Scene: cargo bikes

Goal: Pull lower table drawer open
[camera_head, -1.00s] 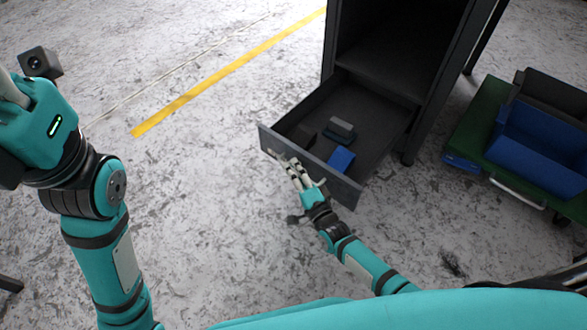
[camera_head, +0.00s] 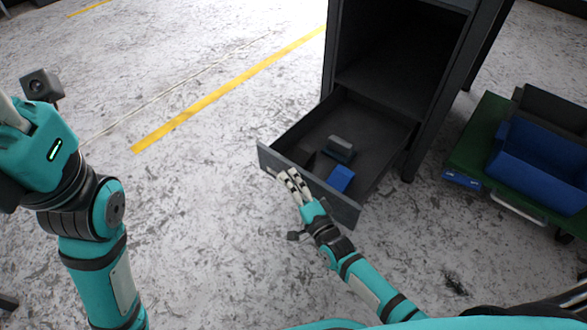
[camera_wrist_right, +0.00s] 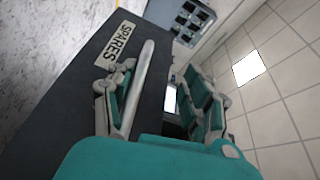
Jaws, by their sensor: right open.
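The lower drawer (camera_head: 352,208) of the dark grey cabinet stands pulled out. Its front panel carries a SPARES label (camera_wrist_right: 115,46) and a pale bar handle (camera_wrist_right: 142,82) in the right wrist view. My right gripper (camera_head: 288,176) is at the drawer's front. In the wrist view it (camera_wrist_right: 160,98) is open, with one finger close beside the handle and the other well apart to the right. I cannot tell whether the near finger touches the handle. My left arm shows at the left, but its gripper fingers are out of view.
Inside the drawer lie a blue block (camera_head: 341,179) and a grey piece (camera_head: 341,146). A green cart (camera_head: 477,148) with a blue bin (camera_head: 540,165) stands to the right of the cabinet (camera_head: 375,83). The floor left of the drawer is clear, with a yellow line (camera_head: 225,90).

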